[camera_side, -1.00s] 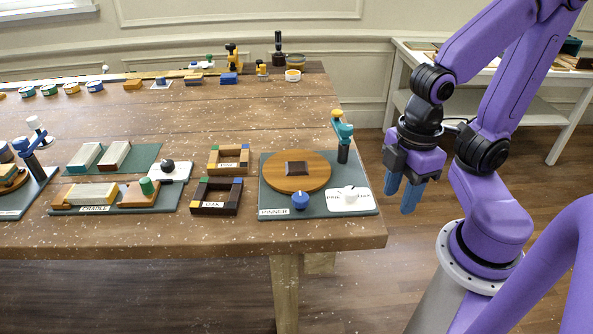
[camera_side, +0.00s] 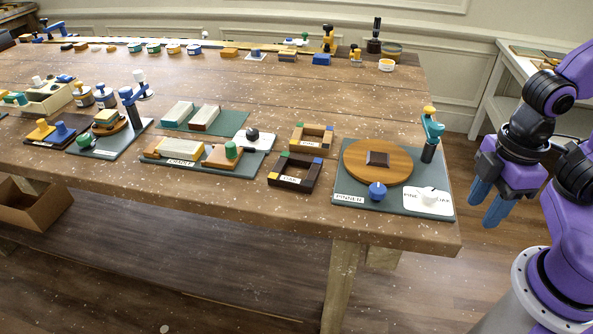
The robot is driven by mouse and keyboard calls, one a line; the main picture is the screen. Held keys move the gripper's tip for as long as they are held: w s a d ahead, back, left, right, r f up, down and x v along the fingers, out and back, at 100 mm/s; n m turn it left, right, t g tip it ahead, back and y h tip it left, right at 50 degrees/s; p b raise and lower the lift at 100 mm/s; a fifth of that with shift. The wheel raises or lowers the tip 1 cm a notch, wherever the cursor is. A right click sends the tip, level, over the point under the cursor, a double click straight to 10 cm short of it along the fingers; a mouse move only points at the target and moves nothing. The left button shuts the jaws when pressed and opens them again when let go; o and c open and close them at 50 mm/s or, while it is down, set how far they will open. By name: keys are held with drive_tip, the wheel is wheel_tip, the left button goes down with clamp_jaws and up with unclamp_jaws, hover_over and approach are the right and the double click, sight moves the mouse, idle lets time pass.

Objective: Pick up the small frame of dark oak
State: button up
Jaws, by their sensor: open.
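The small dark oak frame (camera_side: 291,184) lies flat on the wooden table, left of the green board marked PINNER. It is a dark brown, nearly square frame with coloured corner pieces and a white label on its front side. A similar lighter wooden frame (camera_side: 312,146) lies just behind it. My gripper (camera_side: 486,205) has blue fingers pointing down and hangs beyond the table's right edge, well to the right of the dark frame. It is open and empty.
The green board (camera_side: 345,188) holds a round wooden disc (camera_side: 378,181), a blue knob and a teal post (camera_side: 431,135) with a yellow top, between my gripper and the frame. Left of the frame is a board marked CRADLE (camera_side: 181,162). Bare table lies in front.

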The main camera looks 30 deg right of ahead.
drive_tip(key=shift+o, duration=0.9)
drive_tip(key=w+a+r+m, duration=0.3)
drive_tip(key=w+a+m, duration=0.25)
drive_tip(key=w, duration=0.35)
drive_tip(key=w+a+r+m, duration=0.3)
drive_tip(key=w+a+m, duration=0.2)
drive_tip(key=w+m, duration=0.3)
drive_tip(key=m, duration=0.9)
hover_over(313, 171)
wheel_tip(313, 171, down, 10)
drive_tip(key=shift+w+d+r, duration=0.1)
drive_tip(key=shift+r, duration=0.15)
drive_tip(key=shift+f, duration=2.6)
clamp_jaws()
